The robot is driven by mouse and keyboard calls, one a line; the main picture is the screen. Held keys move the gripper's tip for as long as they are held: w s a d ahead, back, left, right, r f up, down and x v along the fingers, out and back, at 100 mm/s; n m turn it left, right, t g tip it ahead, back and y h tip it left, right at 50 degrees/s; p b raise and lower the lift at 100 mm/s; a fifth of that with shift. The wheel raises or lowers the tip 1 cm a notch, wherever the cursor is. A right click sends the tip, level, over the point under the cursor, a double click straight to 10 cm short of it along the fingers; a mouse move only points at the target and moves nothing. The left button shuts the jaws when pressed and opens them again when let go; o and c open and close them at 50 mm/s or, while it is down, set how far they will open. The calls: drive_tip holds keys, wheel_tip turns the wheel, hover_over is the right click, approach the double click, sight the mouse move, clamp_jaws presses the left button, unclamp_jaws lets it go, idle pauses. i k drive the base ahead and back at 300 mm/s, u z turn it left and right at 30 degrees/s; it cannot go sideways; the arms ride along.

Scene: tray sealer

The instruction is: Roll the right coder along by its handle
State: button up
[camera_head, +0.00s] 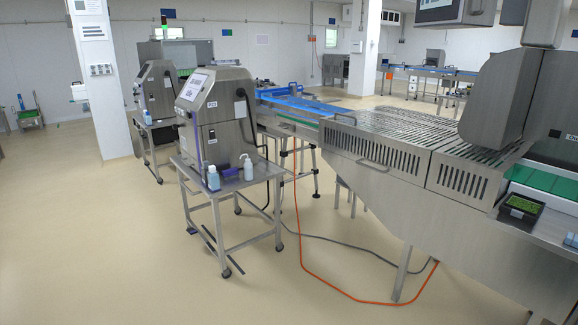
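The right coder (221,112) is a grey steel box with a sloped front panel. It stands on a steel cart (217,201) with small dark casters on the floor. A blue upright bar (197,145) shows at the coder's left side; I cannot tell if it is the handle. Two bottles, a blue-tinted one (213,178) and a white pump bottle (248,168), stand on the cart top before the coder. The similar left coder (156,90) stands behind it to the left on its own cart. My gripper is not in view.
A long steel conveyor machine (400,165) stands right of the cart. An orange cable (312,270) and a grey cable (340,242) lie on the floor between them. A white pillar (102,90) stands at left. The floor in front and left is clear.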

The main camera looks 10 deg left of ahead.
sight(222, 99)
drive_tip(key=u, duration=0.2)
drive_tip(key=i, duration=1)
drive_tip(key=u, duration=0.5)
drive_tip(key=i, duration=0.85)
drive_tip(key=u, duration=0.65)
drive_tip(key=i, duration=0.7)
drive_tip(key=u, duration=0.8)
drive_tip(key=i, duration=0.6)
drive_tip(key=u, duration=0.7)
drive_tip(key=i, duration=0.7)
drive_tip(key=u, duration=0.35)
